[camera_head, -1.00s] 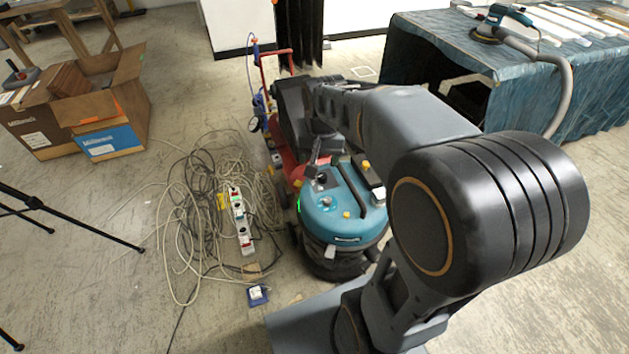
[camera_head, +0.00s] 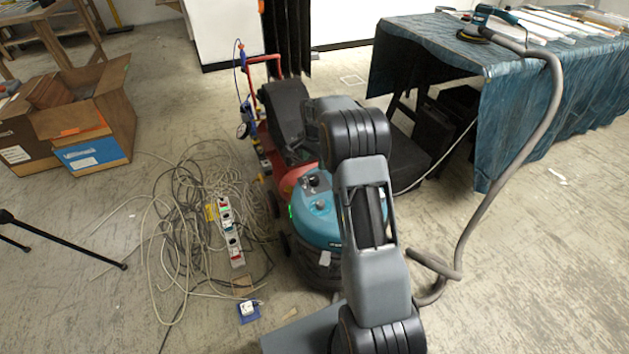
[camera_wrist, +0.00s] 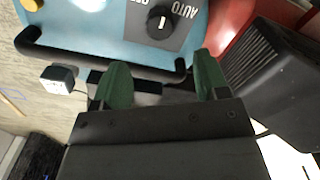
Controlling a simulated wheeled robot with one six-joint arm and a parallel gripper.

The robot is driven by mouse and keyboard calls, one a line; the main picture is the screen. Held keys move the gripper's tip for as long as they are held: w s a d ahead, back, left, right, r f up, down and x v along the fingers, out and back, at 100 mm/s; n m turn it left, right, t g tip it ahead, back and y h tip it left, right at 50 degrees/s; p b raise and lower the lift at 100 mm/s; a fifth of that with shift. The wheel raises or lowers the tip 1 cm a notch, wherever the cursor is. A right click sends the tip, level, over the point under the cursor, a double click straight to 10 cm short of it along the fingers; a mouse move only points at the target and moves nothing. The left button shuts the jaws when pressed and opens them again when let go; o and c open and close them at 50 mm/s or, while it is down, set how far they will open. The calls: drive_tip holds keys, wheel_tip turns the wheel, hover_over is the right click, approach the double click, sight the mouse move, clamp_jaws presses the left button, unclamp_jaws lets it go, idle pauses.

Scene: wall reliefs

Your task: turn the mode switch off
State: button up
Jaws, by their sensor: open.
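The mode switch (camera_wrist: 163,20) is a round black knob with a white pointer mark, on a dark grey panel lettered AUTO, at the top of the wrist view. It sits on the teal top of a vacuum (camera_wrist: 85,25). The same vacuum (camera_head: 314,226) stands on the floor in the head view, partly hidden by my arm. My gripper (camera_wrist: 160,82) shows two green fingers spread apart with nothing between them. In the wrist view the fingertips lie below the knob and apart from it. My arm hides the gripper in the head view.
A black handle bar (camera_wrist: 100,57) crosses the vacuum's edge between the fingertips and the knob in the wrist view. A red machine (camera_head: 288,172) stands behind the vacuum. Tangled cables (camera_head: 185,240) and a power strip (camera_head: 230,232) lie left. A grey hose (camera_head: 500,190) hangs from the draped table (camera_head: 440,50).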

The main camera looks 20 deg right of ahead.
sight(314, 178)
wheel_tip(314, 178, down, 9)
drive_tip(key=shift+b, duration=1.2)
drive_tip(key=c, duration=0.9)
